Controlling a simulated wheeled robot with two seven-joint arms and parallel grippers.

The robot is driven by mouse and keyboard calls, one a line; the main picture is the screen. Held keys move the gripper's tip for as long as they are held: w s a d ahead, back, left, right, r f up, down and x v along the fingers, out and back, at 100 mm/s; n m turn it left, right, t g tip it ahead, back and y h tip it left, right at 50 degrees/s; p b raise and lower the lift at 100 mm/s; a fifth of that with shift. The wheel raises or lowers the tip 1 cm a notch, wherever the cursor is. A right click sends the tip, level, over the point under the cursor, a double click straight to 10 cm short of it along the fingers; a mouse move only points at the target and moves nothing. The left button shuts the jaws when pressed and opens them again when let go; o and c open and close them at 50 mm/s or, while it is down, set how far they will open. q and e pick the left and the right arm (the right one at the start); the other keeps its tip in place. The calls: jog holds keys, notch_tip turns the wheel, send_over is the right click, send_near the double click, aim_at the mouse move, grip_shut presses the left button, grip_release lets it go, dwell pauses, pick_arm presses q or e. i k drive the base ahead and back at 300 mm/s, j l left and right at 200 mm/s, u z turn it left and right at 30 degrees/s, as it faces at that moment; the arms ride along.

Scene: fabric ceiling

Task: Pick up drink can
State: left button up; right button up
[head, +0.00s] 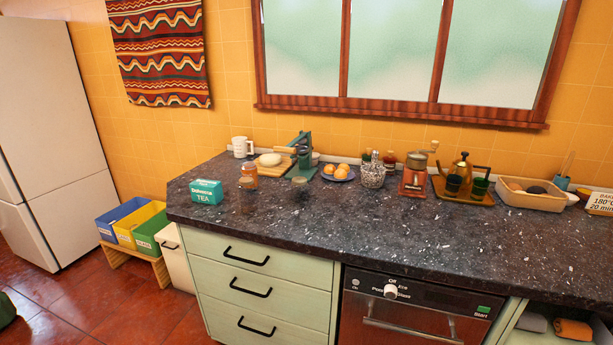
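I cannot make out a clear drink can in the head view. Small round items stand on the dark speckled counter (440,235): an orange-brown jar (249,173), a small dark cylindrical item (300,195) that blends into the counter, and a speckled grey-white container (372,174). They are too small to identify surely. Neither of my grippers is in view.
A teal tea box (206,191) sits at the counter's left end. A plate of orange items (338,173), a red grinder (414,178), a teapot (459,172) and a wooden tray (530,199) line the back. The counter's front is clear. Coloured bins (148,232) stand left.

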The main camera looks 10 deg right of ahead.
aim_at(249, 167)
jog(key=i+j+u, duration=0.15)
jog(key=i+j, duration=0.5)
jog(key=i+j+u, duration=0.15)
jog(key=i+j, duration=0.55)
jog(key=i+j+u, duration=0.15)
jog(key=i+j, duration=0.4)
jog(key=i, duration=0.15)
jog(key=z, duration=1.8)
